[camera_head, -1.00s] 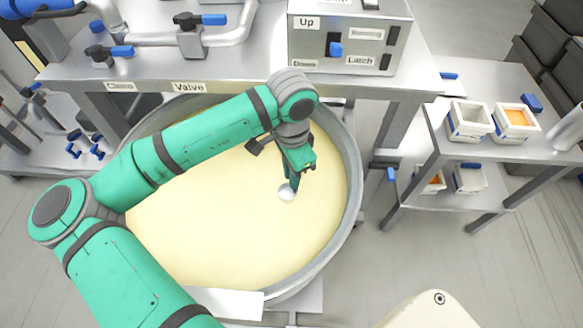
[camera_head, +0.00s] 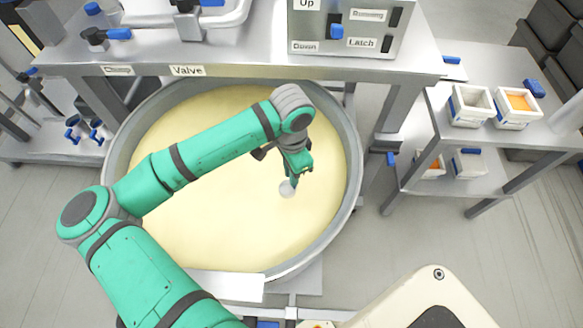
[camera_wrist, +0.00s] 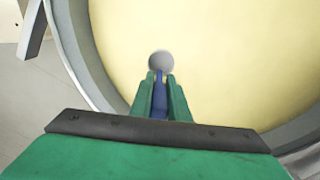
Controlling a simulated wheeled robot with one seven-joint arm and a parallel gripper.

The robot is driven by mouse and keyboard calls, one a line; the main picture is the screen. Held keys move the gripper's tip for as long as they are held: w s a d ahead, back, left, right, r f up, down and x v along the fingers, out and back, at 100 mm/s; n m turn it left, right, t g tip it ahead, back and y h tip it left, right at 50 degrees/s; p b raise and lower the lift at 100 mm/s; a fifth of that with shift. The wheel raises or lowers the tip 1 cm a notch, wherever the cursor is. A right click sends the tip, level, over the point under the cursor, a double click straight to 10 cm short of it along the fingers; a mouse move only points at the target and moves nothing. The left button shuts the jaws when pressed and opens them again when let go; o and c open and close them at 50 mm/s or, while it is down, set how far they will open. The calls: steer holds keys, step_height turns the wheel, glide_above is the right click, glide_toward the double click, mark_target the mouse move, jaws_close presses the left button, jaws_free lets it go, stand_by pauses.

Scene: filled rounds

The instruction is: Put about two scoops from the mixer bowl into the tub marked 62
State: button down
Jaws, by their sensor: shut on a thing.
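The mixer bowl (camera_head: 354,190) is a large grey metal bowl holding pale yellow mass (camera_head: 230,225). My gripper (camera_head: 293,178) is over the bowl, right of its middle. In the wrist view my gripper (camera_wrist: 164,98) is shut on the blue handle of a scoop (camera_wrist: 161,62). The scoop's round pale head also shows in the head view (camera_head: 287,189), at or just above the mass; I cannot tell whether it touches or holds any. Two white tubs stand on the right table, one looking empty (camera_head: 471,106) and one with orange content (camera_head: 517,108). Their numbers are unreadable.
A control box (camera_head: 345,30) with labels stands on the bench behind the bowl. More tubs (camera_head: 469,163) sit on the lower shelf of the right table (camera_head: 447,132). A blue-handled item (camera_head: 534,88) lies beside the orange-filled tub. Open floor lies right of the bowl.

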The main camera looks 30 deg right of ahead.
mark_target(292, 189)
steer(key=shift+w+f, duration=0.1)
steer(key=shift+f, duration=1.55)
steer(key=shift+s+d+f, duration=0.1)
steer(key=shift+s+f, duration=0.1)
steer(key=shift+f, duration=0.45)
steer(key=shift+w+f, duration=0.1)
steer(key=shift+f, duration=2.45)
step_height(292, 189, up, 21)
stand_by(0.8)
